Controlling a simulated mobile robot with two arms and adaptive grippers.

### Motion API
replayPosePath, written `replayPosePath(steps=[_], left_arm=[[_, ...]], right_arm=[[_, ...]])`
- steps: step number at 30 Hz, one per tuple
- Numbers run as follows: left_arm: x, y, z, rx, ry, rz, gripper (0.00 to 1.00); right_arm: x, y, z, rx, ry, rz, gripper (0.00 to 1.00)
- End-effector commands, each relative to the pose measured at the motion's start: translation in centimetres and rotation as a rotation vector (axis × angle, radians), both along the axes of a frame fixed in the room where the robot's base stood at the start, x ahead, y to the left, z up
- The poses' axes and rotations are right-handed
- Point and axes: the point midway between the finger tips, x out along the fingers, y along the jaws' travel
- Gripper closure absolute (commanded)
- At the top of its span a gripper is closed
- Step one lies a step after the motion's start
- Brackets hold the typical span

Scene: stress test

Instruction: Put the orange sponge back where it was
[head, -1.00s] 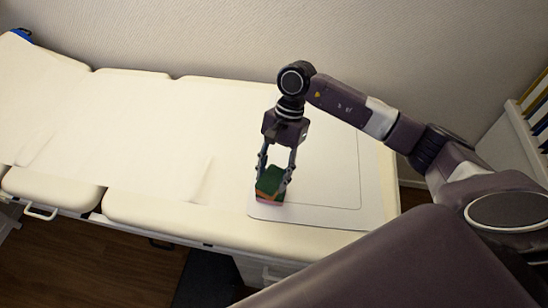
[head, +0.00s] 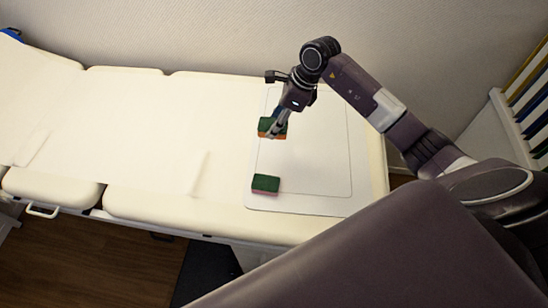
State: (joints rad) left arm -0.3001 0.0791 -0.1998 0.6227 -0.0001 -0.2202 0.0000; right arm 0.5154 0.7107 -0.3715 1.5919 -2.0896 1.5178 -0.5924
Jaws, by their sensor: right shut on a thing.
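The orange sponge (head: 265,131), with a green top, is in my right gripper (head: 275,129) over the left part of the white board. The gripper is shut on it, and its fingers hide part of the sponge. I cannot tell whether the sponge touches the board or is a little above it. A second sponge (head: 265,184), green on top with a pink side, lies flat on the front left part of the board, apart from the gripper. My left gripper is not in view.
The white board (head: 310,203) with a thin outline lies on the right end of a cream padded couch (head: 150,215). Most of the board right of the sponges is bare. The wall stands behind. A shelf with coloured folders (head: 530,98) is at the far right.

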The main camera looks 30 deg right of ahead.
Motion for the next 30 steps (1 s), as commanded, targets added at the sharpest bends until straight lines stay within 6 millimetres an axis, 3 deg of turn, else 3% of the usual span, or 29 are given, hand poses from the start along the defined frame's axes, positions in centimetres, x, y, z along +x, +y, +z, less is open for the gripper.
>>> replayPosePath(steps=[1,9,19,26,30], left_arm=[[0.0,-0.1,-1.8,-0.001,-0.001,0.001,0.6],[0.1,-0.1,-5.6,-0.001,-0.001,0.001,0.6],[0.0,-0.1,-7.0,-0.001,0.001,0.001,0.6],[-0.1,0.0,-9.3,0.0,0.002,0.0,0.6],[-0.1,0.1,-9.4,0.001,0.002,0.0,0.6]], right_arm=[[-0.1,0.1,-2.4,0.003,0.002,0.0,0.8],[0.0,0.1,-8.7,0.002,0.0,0.002,0.8],[0.0,0.1,-11.0,0.0,-0.002,0.003,0.8],[0.0,0.1,-14.4,0.001,0.0,0.002,0.8],[0.0,0.0,-14.7,0.0,-0.002,0.004,0.8]])
